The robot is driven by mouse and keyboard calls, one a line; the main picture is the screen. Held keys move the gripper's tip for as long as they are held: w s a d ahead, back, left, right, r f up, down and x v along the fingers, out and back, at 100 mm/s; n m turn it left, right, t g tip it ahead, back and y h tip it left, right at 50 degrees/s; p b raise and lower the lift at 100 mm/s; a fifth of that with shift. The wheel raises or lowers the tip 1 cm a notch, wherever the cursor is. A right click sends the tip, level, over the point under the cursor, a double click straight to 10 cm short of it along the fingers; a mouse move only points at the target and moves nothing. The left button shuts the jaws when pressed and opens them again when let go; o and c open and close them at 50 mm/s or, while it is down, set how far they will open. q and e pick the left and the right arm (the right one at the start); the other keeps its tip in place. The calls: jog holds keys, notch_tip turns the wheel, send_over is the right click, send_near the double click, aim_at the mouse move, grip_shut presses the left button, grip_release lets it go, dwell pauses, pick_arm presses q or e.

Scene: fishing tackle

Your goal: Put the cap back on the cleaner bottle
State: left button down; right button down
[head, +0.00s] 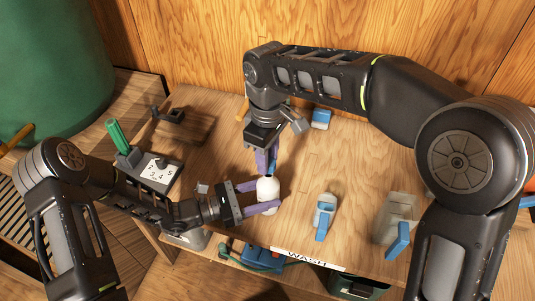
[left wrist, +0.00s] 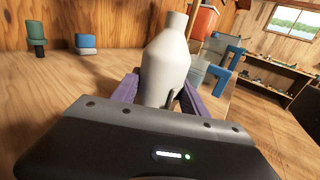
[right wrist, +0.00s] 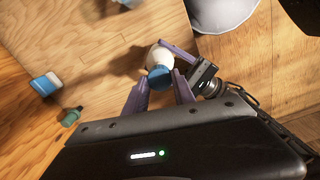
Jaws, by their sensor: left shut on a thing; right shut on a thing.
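The cleaner bottle (head: 268,190) is white and stands upright near the table's front edge. My left gripper (head: 262,198) is shut on its body; the left wrist view shows the bottle (left wrist: 165,65) between the purple fingers, its narrow neck bare at the top of the picture. My right gripper (head: 267,162) points down from above, shut on the blue cap (head: 272,168). In the right wrist view the cap (right wrist: 159,76) is between the fingertips, overlapping the top of the bottle (right wrist: 160,56). The gap between cap and neck is hard to judge.
A blue-and-white spray bottle (head: 325,213) and a clear container with a blue part (head: 396,222) stand to the right. A blue-and-white block (head: 320,119) lies at the back. A WASH label (head: 308,258) marks the front edge.

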aim_at(268, 193)
dwell(0.6)
jog(key=shift+f, duration=0.85)
jog(key=shift+f, duration=0.6)
dwell(0.4)
